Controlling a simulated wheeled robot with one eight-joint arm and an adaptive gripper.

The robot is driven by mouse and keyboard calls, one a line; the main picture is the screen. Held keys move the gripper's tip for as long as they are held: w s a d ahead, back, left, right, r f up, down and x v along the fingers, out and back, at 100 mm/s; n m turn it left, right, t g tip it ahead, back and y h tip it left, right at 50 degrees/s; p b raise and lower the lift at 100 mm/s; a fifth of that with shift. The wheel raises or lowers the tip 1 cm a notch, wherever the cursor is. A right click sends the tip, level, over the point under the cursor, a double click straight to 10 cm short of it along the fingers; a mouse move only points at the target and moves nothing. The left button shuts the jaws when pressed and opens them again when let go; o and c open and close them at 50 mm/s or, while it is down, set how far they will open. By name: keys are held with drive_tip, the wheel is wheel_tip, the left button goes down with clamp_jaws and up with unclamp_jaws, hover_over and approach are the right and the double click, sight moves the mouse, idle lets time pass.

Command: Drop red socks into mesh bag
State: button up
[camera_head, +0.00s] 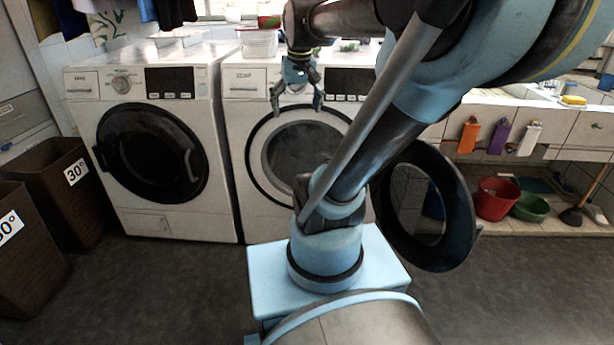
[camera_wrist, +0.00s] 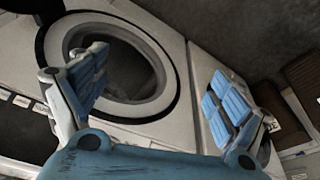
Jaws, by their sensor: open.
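My gripper (camera_head: 297,107) is open and empty in front of the upper part of the right washing machine (camera_head: 234,115). In the wrist view, its blue-padded fingers (camera_wrist: 158,68) are spread apart, with the round drum opening (camera_wrist: 130,75) behind them. I cannot make out any red socks in either view. I see no clear mesh bag. The dark inside of the drum (camera_head: 290,150) shows nothing I can identify.
The right machine's round door (camera_head: 462,205) stands wide open, beside my arm. The left washing machine (camera_head: 85,87) is shut. Brown bins (camera_head: 60,160) stand at the left. A red tub (camera_head: 494,200) and a green tub (camera_head: 530,208) stand under the sink counter. A pale container (camera_head: 258,45) sits on top of the machines.

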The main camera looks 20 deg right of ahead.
drive_tip(key=s+f, duration=1.2)
drive_tip(key=f, duration=0.4)
drive_tip(key=shift+s+f+g, duration=0.15)
drive_tip(key=shift+s+g, duration=0.15)
drive_tip(key=shift+s, duration=0.1)
drive_tip(key=shift+w+d, duration=0.1)
drive_tip(key=shift+w+f, duration=0.2)
drive_tip(key=shift+w, duration=0.15)
drive_tip(key=shift+c, duration=0.5)
